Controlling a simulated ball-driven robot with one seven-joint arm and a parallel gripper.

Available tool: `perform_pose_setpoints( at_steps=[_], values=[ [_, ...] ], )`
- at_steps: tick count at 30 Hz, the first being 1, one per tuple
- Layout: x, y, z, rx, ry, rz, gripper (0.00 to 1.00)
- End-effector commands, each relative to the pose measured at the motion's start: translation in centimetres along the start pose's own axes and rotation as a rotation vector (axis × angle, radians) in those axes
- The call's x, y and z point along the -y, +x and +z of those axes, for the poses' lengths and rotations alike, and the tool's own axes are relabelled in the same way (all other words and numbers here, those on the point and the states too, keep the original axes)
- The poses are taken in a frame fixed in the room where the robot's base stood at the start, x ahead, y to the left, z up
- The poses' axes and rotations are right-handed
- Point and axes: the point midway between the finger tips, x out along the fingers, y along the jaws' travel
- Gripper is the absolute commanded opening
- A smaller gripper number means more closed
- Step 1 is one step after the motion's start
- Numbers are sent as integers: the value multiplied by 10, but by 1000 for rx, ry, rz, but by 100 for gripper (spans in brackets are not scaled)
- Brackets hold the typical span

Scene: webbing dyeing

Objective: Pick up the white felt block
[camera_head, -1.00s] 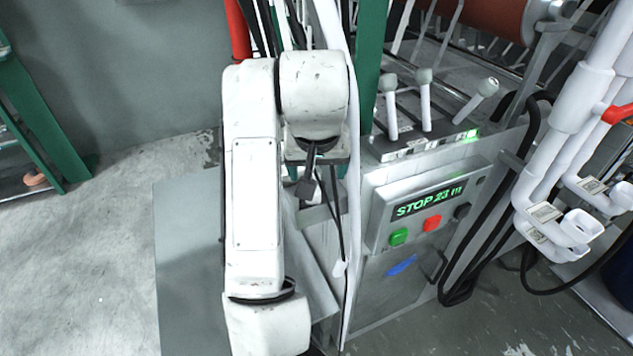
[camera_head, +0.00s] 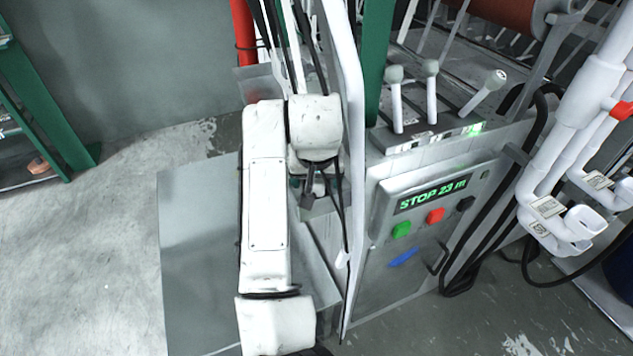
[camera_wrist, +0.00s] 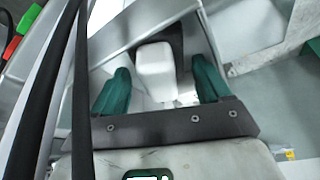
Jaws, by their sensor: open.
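The white felt block (camera_wrist: 156,70) shows in the wrist view, between the two green fingers of my gripper (camera_wrist: 161,82). The fingers are apart, with a gap visible on each side of the block. The block's lower part runs down toward the gripper's dark palm bar, and a dark patch lies behind its upper right. I cannot tell whether anything touches it. In the head view my gripper (camera_head: 312,190) points down beside the machine, mostly hidden by my own wrist. The block does not show there.
A control panel (camera_head: 432,203) reading "STOP 23 m", with green and red buttons, stands right of my arm. Several levers (camera_head: 432,90) rise above it. A pale upright strip (camera_head: 350,130) and a green post (camera_head: 375,60) stand close by. Grey floor is open at left.

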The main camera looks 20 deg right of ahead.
Motion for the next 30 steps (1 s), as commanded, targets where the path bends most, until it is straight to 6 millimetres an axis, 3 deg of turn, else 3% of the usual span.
perform_pose_setpoints(
  at_steps=[10, 26, 30],
  values=[
    [0, 8, 0, 0, 0, 0, 76],
    [0, 8, 0, -1, 0, 0, 26],
    [0, 7, 0, -1, 0, 0, 26]
  ],
)
